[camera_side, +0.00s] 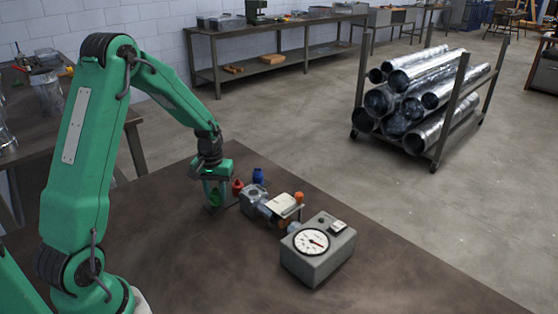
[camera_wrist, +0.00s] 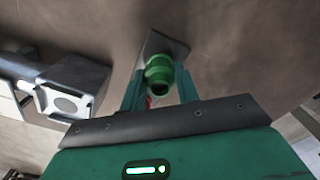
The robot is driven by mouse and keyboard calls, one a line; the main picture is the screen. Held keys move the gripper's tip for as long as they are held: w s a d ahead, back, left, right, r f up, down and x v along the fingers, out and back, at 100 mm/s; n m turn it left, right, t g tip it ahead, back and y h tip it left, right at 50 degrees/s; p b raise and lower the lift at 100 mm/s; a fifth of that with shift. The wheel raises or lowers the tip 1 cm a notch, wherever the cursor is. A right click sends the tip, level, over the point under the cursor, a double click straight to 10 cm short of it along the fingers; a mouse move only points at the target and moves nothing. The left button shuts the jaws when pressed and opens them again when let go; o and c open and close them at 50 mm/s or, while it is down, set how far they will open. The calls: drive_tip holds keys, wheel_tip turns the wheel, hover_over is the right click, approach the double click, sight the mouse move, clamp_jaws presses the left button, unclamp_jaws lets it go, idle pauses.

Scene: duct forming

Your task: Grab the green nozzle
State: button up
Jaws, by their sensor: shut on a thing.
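The green nozzle (camera_wrist: 160,75) sits between the two fingers of my gripper (camera_wrist: 159,88) in the wrist view, with its dark opening toward the camera. The fingers are shut on its sides. In the side view my gripper (camera_side: 215,195) is low over the brown table, and the green nozzle (camera_side: 215,197) shows small between its fingers. A grey plate (camera_wrist: 160,46) lies behind the nozzle in the wrist view. I cannot tell whether the nozzle still touches it.
A red nozzle (camera_side: 238,187) and a blue nozzle (camera_side: 258,176) stand close to the right of my gripper. A metal fixture (camera_side: 257,197), an orange piece (camera_side: 299,196) and a grey gauge box (camera_side: 318,254) are further right. The table's front is clear.

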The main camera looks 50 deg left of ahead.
sight(215, 188)
drive_tip(key=shift+r, duration=0.5)
wheel_tip(215, 188, up, 3)
drive_tip(key=shift+f, duration=0.2)
drive_tip(key=s+d+r, duration=0.1)
drive_tip(key=d+r, duration=0.5)
drive_tip(key=d, duration=0.5)
drive_tip(key=shift+d+r, duration=0.3)
